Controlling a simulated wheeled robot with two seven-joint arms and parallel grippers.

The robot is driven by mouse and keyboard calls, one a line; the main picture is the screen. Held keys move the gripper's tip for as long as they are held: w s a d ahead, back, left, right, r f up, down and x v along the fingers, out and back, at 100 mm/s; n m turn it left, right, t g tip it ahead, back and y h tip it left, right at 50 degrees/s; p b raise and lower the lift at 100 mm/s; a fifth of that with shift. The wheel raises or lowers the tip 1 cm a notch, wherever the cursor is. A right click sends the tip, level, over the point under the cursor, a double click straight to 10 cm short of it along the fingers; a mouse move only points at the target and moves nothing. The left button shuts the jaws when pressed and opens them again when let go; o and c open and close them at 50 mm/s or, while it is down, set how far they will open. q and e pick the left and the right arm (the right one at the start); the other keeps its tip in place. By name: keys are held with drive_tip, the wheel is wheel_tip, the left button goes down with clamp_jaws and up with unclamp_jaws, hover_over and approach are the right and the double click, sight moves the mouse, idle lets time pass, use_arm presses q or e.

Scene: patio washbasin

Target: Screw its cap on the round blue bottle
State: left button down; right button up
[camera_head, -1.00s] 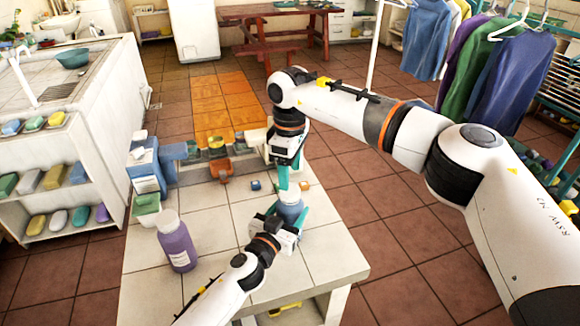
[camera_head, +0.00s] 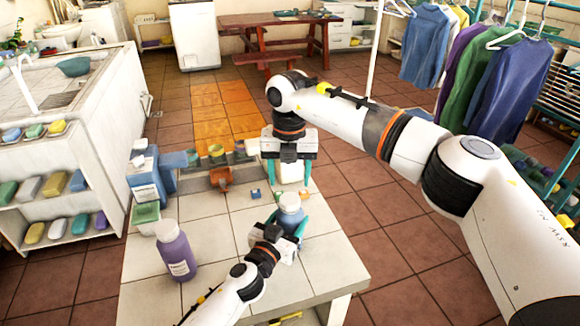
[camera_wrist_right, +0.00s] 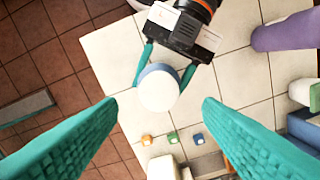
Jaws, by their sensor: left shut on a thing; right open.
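The round blue bottle (camera_head: 289,217) stands upright on the tiled table, with its white cap (camera_head: 290,199) on top. In the right wrist view the cap (camera_wrist_right: 158,91) is a white disc covering the middle of the blue bottle's top; I cannot tell how tightly it sits. My left gripper (camera_head: 287,223) is shut around the bottle's body, its teal fingers on both sides. My right gripper (camera_head: 289,183) is open and empty above and behind the bottle. In its wrist view its fingers (camera_wrist_right: 160,100) are spread wide, apart from the cap.
A purple bottle (camera_head: 176,251) stands at the table's left. A blue container (camera_head: 147,172) and a green-and-white box (camera_head: 146,214) are at the back left. Small cubes, including a blue one (camera_head: 255,194), lie behind the bottle. The table's right front is clear.

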drive_tip(key=n, duration=0.4)
drive_tip(key=shift+r, duration=0.1)
drive_tip(key=n, duration=0.6)
drive_tip(key=shift+r, duration=0.2)
drive_tip(key=n, duration=0.4)
drive_tip(key=shift+r, duration=0.1)
drive_tip(key=n, duration=0.4)
drive_tip(key=shift+r, duration=0.1)
drive_tip(key=n, duration=0.3)
drive_tip(key=shift+r+n, duration=0.1)
drive_tip(key=shift+n, duration=0.3)
drive_tip(key=n, duration=0.5)
drive_tip(key=shift+r+n, duration=0.15)
drive_tip(key=shift+n, duration=0.25)
drive_tip(key=n, duration=0.3)
drive_tip(key=shift+n, duration=0.4)
drive_tip(key=n, duration=0.4)
drive_tip(key=shift+d+r, duration=0.1)
drive_tip(key=shift+r, duration=0.1)
drive_tip(key=shift+f, duration=0.1)
